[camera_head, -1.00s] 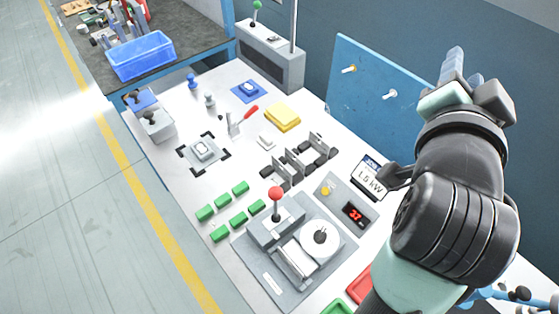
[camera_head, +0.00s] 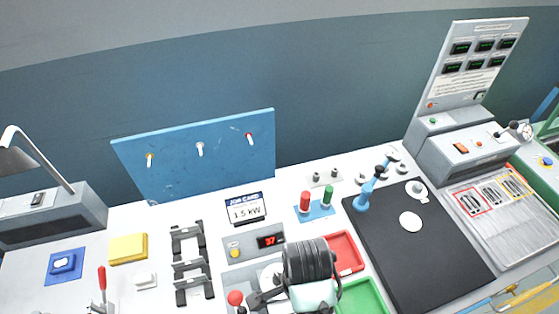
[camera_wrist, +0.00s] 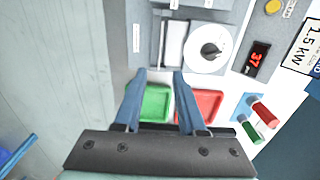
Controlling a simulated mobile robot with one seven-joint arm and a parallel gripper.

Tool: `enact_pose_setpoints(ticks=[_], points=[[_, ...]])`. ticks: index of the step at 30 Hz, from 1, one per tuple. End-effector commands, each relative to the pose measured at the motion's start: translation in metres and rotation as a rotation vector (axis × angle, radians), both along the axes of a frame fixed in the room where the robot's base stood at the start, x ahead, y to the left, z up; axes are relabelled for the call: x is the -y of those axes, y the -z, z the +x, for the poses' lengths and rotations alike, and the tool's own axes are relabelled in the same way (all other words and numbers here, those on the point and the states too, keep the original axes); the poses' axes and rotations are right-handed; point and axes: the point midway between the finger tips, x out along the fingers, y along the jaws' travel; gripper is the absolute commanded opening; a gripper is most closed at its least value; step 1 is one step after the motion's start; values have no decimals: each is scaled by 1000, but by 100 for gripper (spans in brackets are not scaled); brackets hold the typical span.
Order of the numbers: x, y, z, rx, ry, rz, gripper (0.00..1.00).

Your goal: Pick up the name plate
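No part in view can be told for certain as the name plate. A pale rectangular plate (camera_wrist: 172,45) lies beside a white round disc (camera_wrist: 208,48) on the grey lever device in the wrist view; I cannot tell if it is the name plate. My gripper (camera_wrist: 159,72) is open and empty, its two blue fingers apart above the bench near the green tray (camera_wrist: 157,103) and red tray (camera_wrist: 205,103). In the head view my arm hides most of the lever device, and the fingers are not clear.
The job card (camera_head: 245,208) reads 1.5 kW, behind a red display (camera_head: 270,240) showing 37. A black mat (camera_head: 420,250) lies to the right, with a small blue arm (camera_head: 366,190). A blue pegboard (camera_head: 195,155) stands behind. Grey holders (camera_head: 190,262) stand left.

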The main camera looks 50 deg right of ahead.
Motion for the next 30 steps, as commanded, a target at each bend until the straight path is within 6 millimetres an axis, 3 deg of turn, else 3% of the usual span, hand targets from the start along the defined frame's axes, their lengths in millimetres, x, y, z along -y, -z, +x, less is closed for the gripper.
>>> enact_pose_setpoints(ticks=[7,14,24,30], points=[[-1,45,0,0,-3,1,40],[-1,60,0,2,-4,-1,40],[-2,102,-1,2,-5,-1,40],[-2,108,-1,4,-5,-3,40]])
